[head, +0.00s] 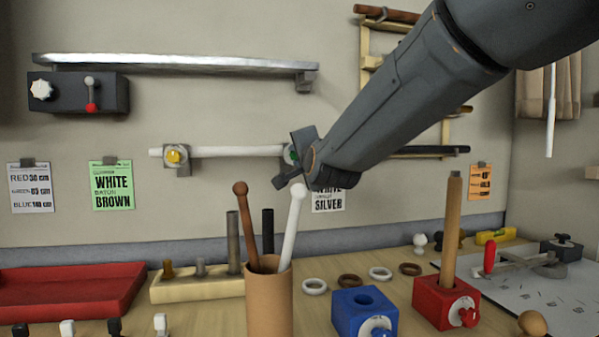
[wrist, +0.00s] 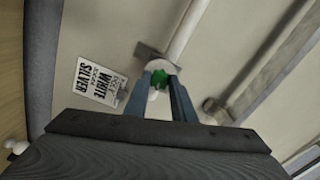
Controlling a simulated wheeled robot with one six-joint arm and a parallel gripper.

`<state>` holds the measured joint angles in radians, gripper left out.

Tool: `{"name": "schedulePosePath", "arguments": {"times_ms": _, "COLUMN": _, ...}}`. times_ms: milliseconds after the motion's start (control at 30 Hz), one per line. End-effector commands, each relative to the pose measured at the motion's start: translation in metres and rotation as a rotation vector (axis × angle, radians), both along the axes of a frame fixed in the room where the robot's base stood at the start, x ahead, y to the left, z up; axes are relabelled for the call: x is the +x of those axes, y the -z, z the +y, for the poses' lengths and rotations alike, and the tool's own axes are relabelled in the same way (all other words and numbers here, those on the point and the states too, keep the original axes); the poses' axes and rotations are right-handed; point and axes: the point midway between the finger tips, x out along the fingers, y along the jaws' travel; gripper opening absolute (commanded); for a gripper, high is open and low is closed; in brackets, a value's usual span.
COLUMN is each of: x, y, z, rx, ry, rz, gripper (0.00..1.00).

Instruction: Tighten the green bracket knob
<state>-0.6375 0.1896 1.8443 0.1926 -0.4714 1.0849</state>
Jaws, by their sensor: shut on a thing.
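The green bracket knob (wrist: 159,78) sits on the right-hand wall bracket (wrist: 152,52) that carries a white rod (wrist: 188,32). In the wrist view my gripper (wrist: 162,72) has its two fingers on either side of the knob and is shut on it. In the head view my gripper (head: 298,158) is at the right end of the white rod (head: 232,151), and it covers most of the green knob (head: 290,154). The yellow knob (head: 174,155) is on the left bracket of the same rod.
A silver rail (head: 180,63) runs above the rod, with a dark switch box (head: 60,92) at left. Below stand a brown cup (head: 269,305) with two batons, a blue block (head: 350,318) and a red block (head: 432,302) holding a wooden rod. A red tray (head: 70,285) lies at left.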

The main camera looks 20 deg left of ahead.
Motion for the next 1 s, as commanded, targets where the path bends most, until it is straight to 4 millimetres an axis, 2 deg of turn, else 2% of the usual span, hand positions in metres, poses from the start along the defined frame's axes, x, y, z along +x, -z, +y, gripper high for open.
{"name": "schedulePosePath", "arguments": {"times_ms": 33, "x": 0.0007, "y": 0.0049, "z": 0.0003, "rx": 0.031, "ry": -0.001, "rz": 0.020, "gripper": 0.01}}
{"name": "schedulePosePath", "arguments": {"times_ms": 400, "x": 0.0004, "y": 0.0027, "z": 0.0000, "rx": 0.204, "ry": 0.000, "rz": 0.127, "gripper": 0.01}}
{"name": "schedulePosePath", "arguments": {"times_ms": 1000, "x": 0.0002, "y": 0.0008, "z": -0.0002, "rx": 0.248, "ry": 0.001, "rz": 0.156, "gripper": 0.01}}
